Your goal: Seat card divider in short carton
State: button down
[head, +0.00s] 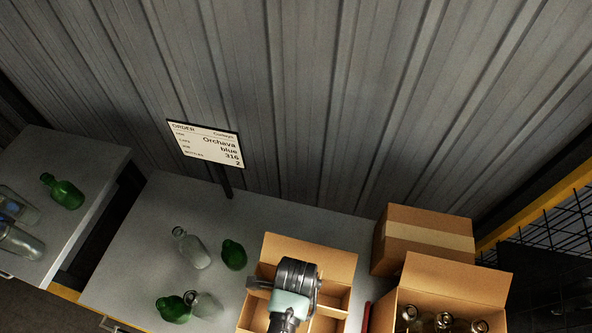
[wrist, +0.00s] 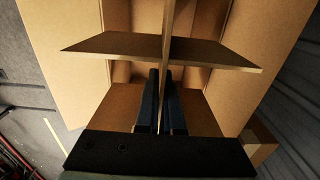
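The short carton (head: 312,257) stands open on the grey table, below my gripper, with its back flap raised. The card divider (wrist: 210,50), a cross of brown card panels, fills the middle of the wrist view. My gripper (wrist: 164,75) has its two dark fingers close together on either side of one divider panel and looks shut on it. Divider panels (head: 335,294) also show at the carton's opening in the head view. In the wrist view the cross panel overlaps the carton flaps (wrist: 75,90). I cannot tell how deep the divider sits; my arm hides part of it.
An open carton with several bottles (head: 452,283) stands at the right, with a taped carton (head: 425,238) behind it. Clear and green bottles (head: 233,254) stand or lie left of the short carton. An order sign (head: 206,143) stands at the table's back. A left side table holds more bottles.

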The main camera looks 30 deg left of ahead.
jog(key=shift+f+b, duration=5.45)
jog(key=shift+f, duration=2.25)
jog(key=shift+f+b, duration=1.15)
jog(key=shift+f, duration=0.35)
jog(key=c, duration=0.6)
grip_release()
jog(key=shift+r, duration=0.15)
notch_tip(320, 180, up, 10)
jog(key=p, duration=1)
